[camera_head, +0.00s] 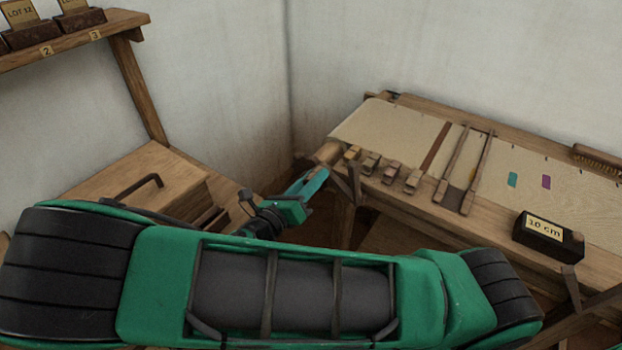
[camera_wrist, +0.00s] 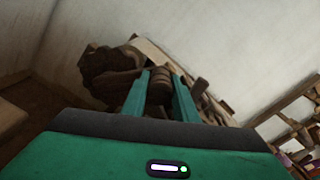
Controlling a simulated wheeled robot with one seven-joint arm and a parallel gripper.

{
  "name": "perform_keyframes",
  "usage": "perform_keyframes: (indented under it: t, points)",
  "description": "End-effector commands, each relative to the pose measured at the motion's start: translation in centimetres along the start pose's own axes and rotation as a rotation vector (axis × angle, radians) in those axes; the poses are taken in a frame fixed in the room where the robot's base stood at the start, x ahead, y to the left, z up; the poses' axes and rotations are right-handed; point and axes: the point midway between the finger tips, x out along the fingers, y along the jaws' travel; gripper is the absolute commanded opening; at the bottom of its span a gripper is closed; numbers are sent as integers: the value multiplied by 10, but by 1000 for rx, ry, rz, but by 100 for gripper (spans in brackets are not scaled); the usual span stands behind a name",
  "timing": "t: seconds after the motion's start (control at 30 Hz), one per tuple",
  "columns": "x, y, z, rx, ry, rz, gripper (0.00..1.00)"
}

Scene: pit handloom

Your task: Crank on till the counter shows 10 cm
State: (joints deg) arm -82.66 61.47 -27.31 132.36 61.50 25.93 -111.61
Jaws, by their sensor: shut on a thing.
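The counter (camera_head: 550,240) is a dark box on the loom's front rail, and its pale label reads 10 cm. My gripper (camera_head: 318,175) reaches to the left end of the loom (camera_head: 420,208), beside a brown wooden end piece (camera_head: 328,152). In the wrist view my gripper (camera_wrist: 161,74) has its two green fingers on either side of a brown, rounded crank handle (camera_wrist: 159,91) and is shut on it. A dark, ridged wooden wheel-like part (camera_wrist: 105,75) stands just left of the fingers. The rest of the crank is hard to make out.
Pale cloth (camera_head: 385,128) covers the loom's left part, with several small wooden blocks (camera_head: 390,171) along its front. A wooden chest (camera_head: 130,185) with a dark handle stands at left, below a shelf (camera_head: 75,38) with labelled blocks. White walls close off the corner behind.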

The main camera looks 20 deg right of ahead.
Motion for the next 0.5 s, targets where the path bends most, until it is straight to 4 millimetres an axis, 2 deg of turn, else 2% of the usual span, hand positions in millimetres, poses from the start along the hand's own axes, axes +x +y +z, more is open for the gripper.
perform_keyframes:
  t: [0.03, 0.1, 0.37, 0.5]
  points:
    - [-2, 3, 1, 4, -1, 9, 29]
    - [-2, 3, 1, 4, -1, 9, 45]
    - [-1, 1, 0, 3, 0, 4, 45]
    - [-6, 2, 0, 3, -1, 6, 45]
